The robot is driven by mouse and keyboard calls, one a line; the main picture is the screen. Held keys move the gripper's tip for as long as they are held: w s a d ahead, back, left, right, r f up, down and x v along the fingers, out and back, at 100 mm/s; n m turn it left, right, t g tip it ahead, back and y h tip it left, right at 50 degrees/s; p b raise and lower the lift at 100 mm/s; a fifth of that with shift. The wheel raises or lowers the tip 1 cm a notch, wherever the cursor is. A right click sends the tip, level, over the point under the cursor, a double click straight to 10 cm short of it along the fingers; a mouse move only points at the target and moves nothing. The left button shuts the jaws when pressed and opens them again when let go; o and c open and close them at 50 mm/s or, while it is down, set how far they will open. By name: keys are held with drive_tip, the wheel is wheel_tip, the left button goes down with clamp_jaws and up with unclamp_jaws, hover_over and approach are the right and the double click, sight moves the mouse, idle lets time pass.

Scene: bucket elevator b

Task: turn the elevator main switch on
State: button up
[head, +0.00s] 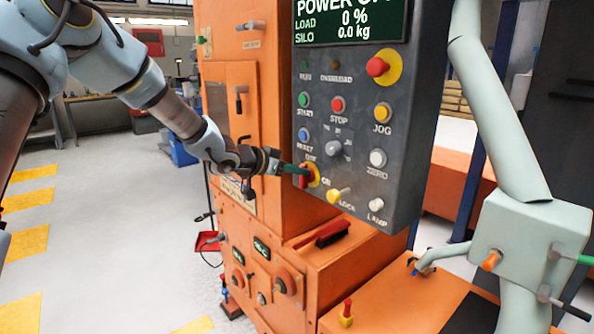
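The main switch (314,176) is a red handle on a yellow plate, low on the left side of the dark grey control panel (400,110). "OFF" is marked above it and "ON" to its lower right. My gripper (296,169) reaches in from the left with its fingertips at the red handle. The fingers partly cover the handle, and I cannot tell whether they are shut on it. The handle's exact angle is unclear. The panel's display (350,20) reads "POWER O…", cut off at the top, with load 0 % and silo 0.0 kg.
Close by on the panel are the blue reset button (304,135), a grey selector (333,148) and the yellow lock knob (340,195). A red-handled brush (322,235) lies on the orange ledge below. A pale green pipe (500,110) stands at right. The floor at left is open.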

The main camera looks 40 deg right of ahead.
clamp_jaws()
